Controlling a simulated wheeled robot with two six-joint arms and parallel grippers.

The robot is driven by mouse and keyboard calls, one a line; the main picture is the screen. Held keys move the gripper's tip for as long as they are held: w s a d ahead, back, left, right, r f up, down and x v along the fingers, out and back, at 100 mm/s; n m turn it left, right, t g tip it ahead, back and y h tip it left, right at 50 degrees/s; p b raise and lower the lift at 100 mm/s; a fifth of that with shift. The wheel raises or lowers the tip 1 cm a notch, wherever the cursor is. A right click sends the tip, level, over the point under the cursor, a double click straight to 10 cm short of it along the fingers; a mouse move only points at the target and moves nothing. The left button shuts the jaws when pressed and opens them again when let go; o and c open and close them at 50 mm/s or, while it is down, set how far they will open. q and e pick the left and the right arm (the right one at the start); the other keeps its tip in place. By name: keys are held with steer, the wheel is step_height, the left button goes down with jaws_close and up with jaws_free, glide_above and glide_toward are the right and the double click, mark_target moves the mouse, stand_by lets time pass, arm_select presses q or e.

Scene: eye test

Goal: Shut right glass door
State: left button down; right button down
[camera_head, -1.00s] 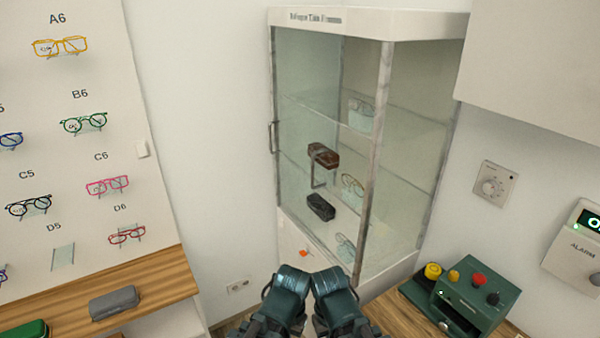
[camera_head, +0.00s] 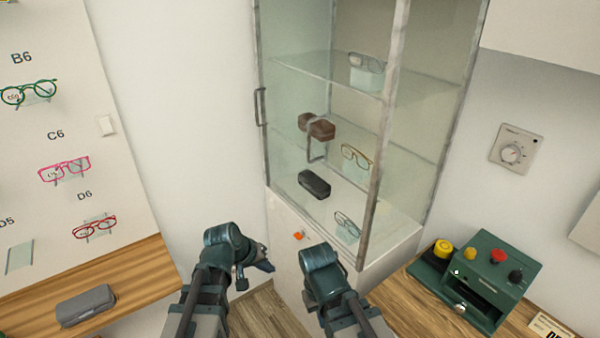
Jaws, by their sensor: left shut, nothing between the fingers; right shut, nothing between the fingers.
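The glass display cabinet (camera_head: 392,120) stands against the wall, with glass on its front and right side. A bar handle (camera_head: 261,107) is at the front's left edge. A second slim handle (camera_head: 317,150) shows near the middle of the front, before a brown case. The clear glass makes it hard to tell where the right door's edges lie or how far it stands open. My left gripper (camera_head: 264,265) is shut and empty, left of the cabinet's lower part. My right gripper (camera_head: 320,262) is empty, before the white base; its fingertips are mostly hidden.
Shelves hold a brown case (camera_head: 317,126), a black case (camera_head: 314,184) and several glasses. An orange tag (camera_head: 298,236) is on the base. A green device (camera_head: 485,280) stands on the right counter. At left are a wooden counter (camera_head: 130,270) and grey case (camera_head: 85,305).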

arm_select(q)
steer(key=w+d+r+n+t+h, duration=0.45)
steer(key=w+r, duration=0.35)
steer(key=w, duration=0.2)
steer(key=w+a+r+n+t, duration=0.3)
steer(key=w+r+n+t, duration=0.5)
steer(key=r, duration=0.3)
steer(key=f+x, duration=0.2)
steer(key=x, duration=0.9)
steer(key=shift+n+g+y, duration=0.25)
steer(key=shift+g+y, duration=0.1)
steer(key=shift+y, duration=0.1)
steer(key=s+d, duration=0.1)
steer(key=s+d+r, duration=0.1)
steer(key=s, duration=0.1)
steer(key=shift+s+d, duration=0.25)
steer(key=shift+d, duration=0.05)
